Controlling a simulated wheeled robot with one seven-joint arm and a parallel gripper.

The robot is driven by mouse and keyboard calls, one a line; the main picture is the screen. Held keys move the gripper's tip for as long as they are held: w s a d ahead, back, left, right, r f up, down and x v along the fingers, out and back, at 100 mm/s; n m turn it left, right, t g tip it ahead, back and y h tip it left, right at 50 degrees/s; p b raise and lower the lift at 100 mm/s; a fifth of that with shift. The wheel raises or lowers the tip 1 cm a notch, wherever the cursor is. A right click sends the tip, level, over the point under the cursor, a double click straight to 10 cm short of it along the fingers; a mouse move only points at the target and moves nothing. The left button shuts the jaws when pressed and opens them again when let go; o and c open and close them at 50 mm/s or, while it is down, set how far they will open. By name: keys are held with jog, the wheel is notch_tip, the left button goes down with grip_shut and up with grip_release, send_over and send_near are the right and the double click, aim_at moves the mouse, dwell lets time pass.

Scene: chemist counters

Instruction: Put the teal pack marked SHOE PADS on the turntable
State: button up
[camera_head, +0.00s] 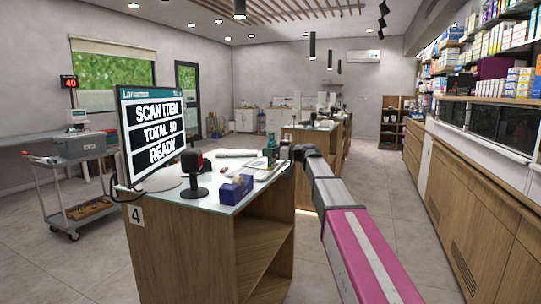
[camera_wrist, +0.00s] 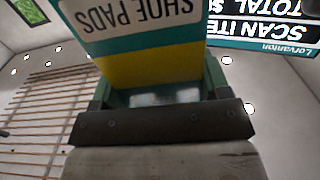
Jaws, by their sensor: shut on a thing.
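The pack marked SHOE PADS (camera_wrist: 140,38) fills the top middle of the wrist view, white, teal and yellow, with its lettering upside down. My gripper (camera_wrist: 157,92) is shut on it, with a finger on either side. The pack is held up in the air; ceiling and wall show behind it. A pale round disc (camera_head: 168,184), seemingly the turntable, lies on counter 4, partly hidden by the screen and the scanner.
The till screen (camera_head: 155,135) reads SCAN ITEM and stands at the counter's left edge. A black and red scanner (camera_head: 194,176) and a blue box (camera_head: 236,189) stand on the glass top (camera_head: 211,196). A grey trolley (camera_head: 68,167) stands left.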

jog(key=shift+f, duration=0.6)
jog(key=shift+f, duration=0.1)
jog(key=o, duration=0.9)
jog(key=v, duration=1.2)
